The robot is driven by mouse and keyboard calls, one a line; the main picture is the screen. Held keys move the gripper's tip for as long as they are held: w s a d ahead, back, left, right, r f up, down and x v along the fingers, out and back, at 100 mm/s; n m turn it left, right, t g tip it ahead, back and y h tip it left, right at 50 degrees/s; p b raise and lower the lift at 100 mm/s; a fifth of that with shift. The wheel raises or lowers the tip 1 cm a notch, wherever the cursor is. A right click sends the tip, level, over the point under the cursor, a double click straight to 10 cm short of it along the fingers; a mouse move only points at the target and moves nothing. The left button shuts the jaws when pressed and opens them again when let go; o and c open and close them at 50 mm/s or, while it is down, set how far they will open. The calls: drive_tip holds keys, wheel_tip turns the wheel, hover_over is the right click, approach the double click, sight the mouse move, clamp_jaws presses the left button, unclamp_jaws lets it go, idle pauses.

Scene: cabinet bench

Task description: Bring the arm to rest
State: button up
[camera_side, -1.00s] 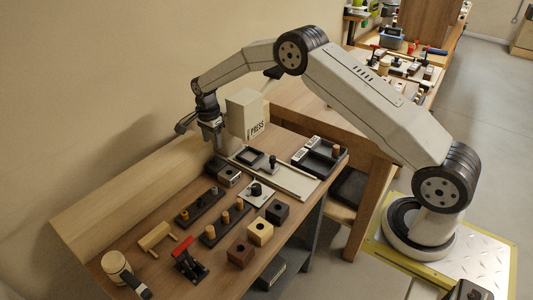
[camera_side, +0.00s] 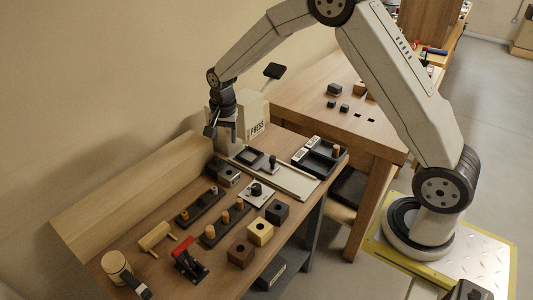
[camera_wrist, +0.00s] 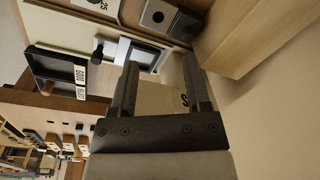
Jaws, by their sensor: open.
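My gripper (camera_side: 221,130) hangs above the back of the wooden bench, beside the pale box marked PRESS (camera_side: 258,115). Its jaws point down in the side view and stand clear of the bench top. In the wrist view the two dark fingers (camera_wrist: 163,80) are spread apart with nothing held between them. Part of the pale box lies behind the fingers there. My arm reaches up from its base at the right, and its elbow is at the top edge of the side view.
Below my gripper is a grey block with a hole (camera_side: 229,177). A black tray (camera_side: 318,158) stands at the bench's right end. A red toggle clamp (camera_side: 186,254), a mallet (camera_side: 117,263) and several holed blocks fill the front. A second table (camera_side: 340,125) stands behind.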

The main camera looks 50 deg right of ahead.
drive_tip(key=s+a+r+n, duration=0.1)
drive_tip(key=s+n, duration=0.4)
drive_tip(key=s, duration=0.6)
drive_tip(key=s+a+r+n+t, duration=0.1)
drive_tip(key=s+n, duration=0.5)
drive_tip(key=s, duration=0.6)
drive_tip(key=shift+s+a+r+n+t, duration=0.2)
drive_tip(key=shift+a+r+n+t, duration=0.15)
drive_tip(key=shift+r, duration=0.2)
